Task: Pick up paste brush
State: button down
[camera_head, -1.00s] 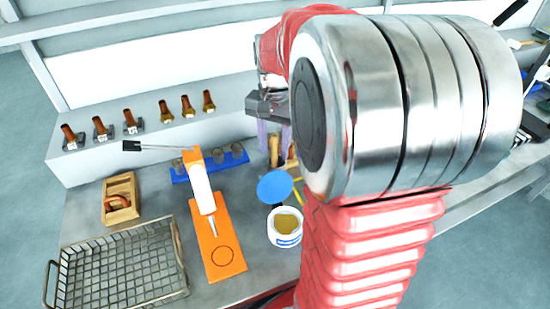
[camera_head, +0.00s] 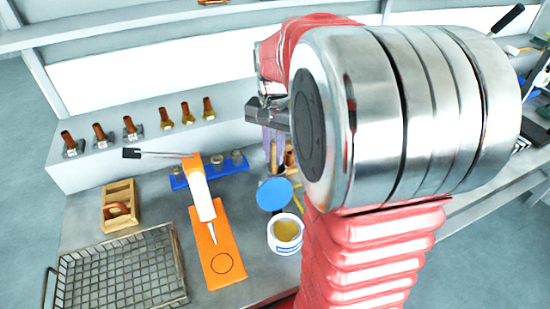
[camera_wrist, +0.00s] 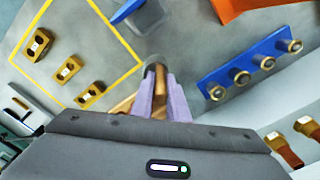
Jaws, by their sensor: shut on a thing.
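My gripper (camera_head: 273,152) is over the bench behind the white paste tub (camera_head: 285,234), partly hidden by my arm. Its pale purple fingers also show in the wrist view (camera_wrist: 157,92), close together and pointing down. They are shut on a slim brown handle (camera_head: 273,155), which I take to be the paste brush. In the wrist view the fingers hide most of it, and a dark round end shows just beyond their tips. The brush's bristles cannot be made out. The tub is open and holds yellowish paste.
A blue disc (camera_head: 275,194) stands beside the tub. A blue rack (camera_head: 208,171) with metal fittings and an orange board (camera_head: 216,255) lie to the left. A wire basket (camera_head: 122,272) and a wooden box (camera_head: 119,205) are further left. Brass pieces (camera_wrist: 68,68) lie inside a yellow outline.

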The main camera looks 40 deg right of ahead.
notch_tip(320, 180, up, 10)
jog(key=shift+f, duration=0.1)
dwell(0.4)
dwell(2.5)
